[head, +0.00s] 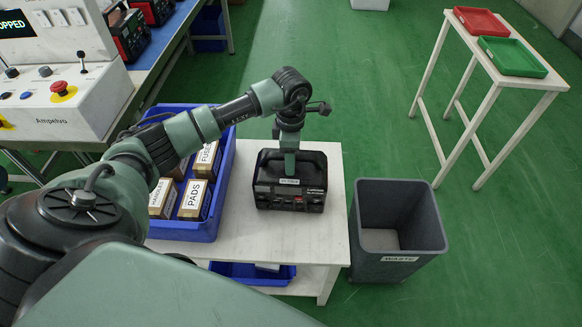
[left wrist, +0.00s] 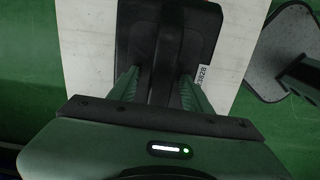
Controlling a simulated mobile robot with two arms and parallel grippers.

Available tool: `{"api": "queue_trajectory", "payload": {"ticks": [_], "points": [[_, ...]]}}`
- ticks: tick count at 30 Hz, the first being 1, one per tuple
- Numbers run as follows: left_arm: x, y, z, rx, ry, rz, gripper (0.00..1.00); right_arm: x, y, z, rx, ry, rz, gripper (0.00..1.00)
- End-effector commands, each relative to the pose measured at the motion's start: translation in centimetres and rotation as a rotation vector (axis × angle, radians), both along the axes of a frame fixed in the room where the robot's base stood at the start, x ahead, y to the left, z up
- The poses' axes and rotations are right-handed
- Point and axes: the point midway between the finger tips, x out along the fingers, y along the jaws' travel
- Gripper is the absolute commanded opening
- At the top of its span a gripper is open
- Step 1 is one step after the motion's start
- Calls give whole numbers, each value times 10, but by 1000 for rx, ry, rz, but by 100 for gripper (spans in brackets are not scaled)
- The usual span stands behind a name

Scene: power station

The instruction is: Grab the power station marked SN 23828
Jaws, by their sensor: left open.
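The power station (head: 312,190) is a black box with a top handle, standing upright on the white table. Its front has a small white label too small to read in the head view. In the left wrist view the power station (left wrist: 200,22) has a side label partly showing "3828". My left gripper (head: 289,165) points down over its top. In the left wrist view the open fingers of the left gripper (left wrist: 158,90) stand on either side of the dark handle (left wrist: 160,50). Whether they touch it cannot be told. My right gripper is out of view.
A blue crate (head: 222,190) with boxes labelled PADS and FUSES is left of the power station on the white table (head: 325,235). A grey WASTE bin (head: 420,240) stands right. A stand holds red (head: 481,22) and green (head: 512,57) trays. A control panel (head: 60,95) is at left.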

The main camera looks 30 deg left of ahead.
Motion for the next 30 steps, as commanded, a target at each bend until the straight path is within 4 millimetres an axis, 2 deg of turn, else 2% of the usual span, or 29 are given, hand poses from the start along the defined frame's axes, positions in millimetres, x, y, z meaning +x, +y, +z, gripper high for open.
{"api": "queue_trajectory", "payload": {"ticks": [1, 5, 6, 30], "points": [[0, 0, 0, 0, 0, 0, 41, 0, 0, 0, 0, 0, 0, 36], [0, 0, 0, 0, 0, 0, 5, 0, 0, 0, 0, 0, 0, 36], [0, 0, 0, 0, 0, 0, 0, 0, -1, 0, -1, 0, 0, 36], [0, 0, 0, 0, 0, 0, 0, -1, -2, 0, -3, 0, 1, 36]]}}
